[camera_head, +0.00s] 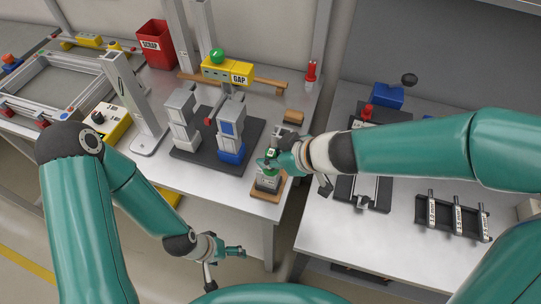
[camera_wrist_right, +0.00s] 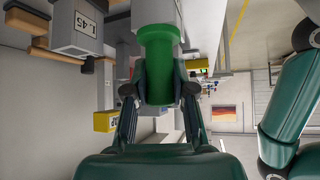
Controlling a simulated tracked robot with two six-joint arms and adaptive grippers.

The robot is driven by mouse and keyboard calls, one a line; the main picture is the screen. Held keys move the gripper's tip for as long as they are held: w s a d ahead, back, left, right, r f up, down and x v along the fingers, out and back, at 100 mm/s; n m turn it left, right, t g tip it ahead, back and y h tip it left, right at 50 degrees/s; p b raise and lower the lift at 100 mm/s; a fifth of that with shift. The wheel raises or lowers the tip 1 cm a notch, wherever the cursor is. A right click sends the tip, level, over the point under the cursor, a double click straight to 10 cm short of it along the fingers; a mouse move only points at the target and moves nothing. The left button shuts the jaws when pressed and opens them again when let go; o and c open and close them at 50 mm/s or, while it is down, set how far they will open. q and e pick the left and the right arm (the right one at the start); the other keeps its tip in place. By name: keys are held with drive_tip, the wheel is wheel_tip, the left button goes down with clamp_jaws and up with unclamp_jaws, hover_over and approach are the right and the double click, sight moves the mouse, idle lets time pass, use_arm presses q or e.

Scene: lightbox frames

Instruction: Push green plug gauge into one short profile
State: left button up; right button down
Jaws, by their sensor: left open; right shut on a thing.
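My right gripper (camera_head: 268,162) is shut on the green plug gauge (camera_wrist_right: 158,52), a smooth green cylinder between the two fingers in the right wrist view. In the head view the gripper is just above a short grey profile (camera_head: 267,184) on a wooden block at the table's front right. The gripper mostly hides the gauge there, and I cannot tell whether its tip is inside the profile. A grey profile end marked L45 (camera_wrist_right: 86,24) shows left of the gauge in the wrist view. My left gripper (camera_head: 228,254) is open and empty, low in front of the table.
Grey profiles stand in stacks (camera_head: 181,118) on a dark mat (camera_head: 196,155), with a blue block (camera_head: 231,152) beside them. A yellow GAP gauge (camera_head: 227,71) and red SCRAP bin (camera_head: 156,45) are behind. The right table holds a rack of labelled pins (camera_head: 456,217).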

drive_tip(key=c, duration=0.9)
unclamp_jaws()
drive_tip(key=shift+r, duration=0.15)
drive_tip(key=v, duration=1.1)
drive_tip(key=shift+s+d, duration=0.25)
drive_tip(key=shift+d, duration=0.1)
